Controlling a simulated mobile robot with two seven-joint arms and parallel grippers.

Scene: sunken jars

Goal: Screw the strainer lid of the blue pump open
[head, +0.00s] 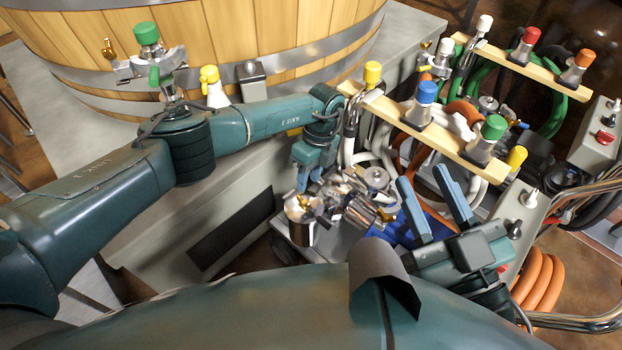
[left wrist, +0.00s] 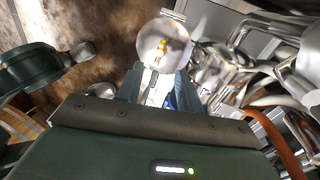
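The blue pump (head: 400,232) stands on the cart, partly hidden by my right gripper. At its left end is a metal strainer pot (head: 301,232) with a round, shiny strainer lid (head: 304,206). The lid, with a brass-coloured piece at its centre, shows in the left wrist view (left wrist: 150,42). My left gripper (head: 310,180) points down just above and behind the lid. In the left wrist view its fingers (left wrist: 158,88) are apart, with the lid beyond their tips; I see no grip on it. My right gripper (head: 436,192) is open and empty, to the right of the pump.
Wooden racks (head: 440,135) with coloured-capped valves and hoses stand behind the pump. A large wooden tub (head: 230,40) is at the back left. A grey control box (head: 518,215) stands right of my right gripper. Orange hose (head: 540,282) lies at the lower right.

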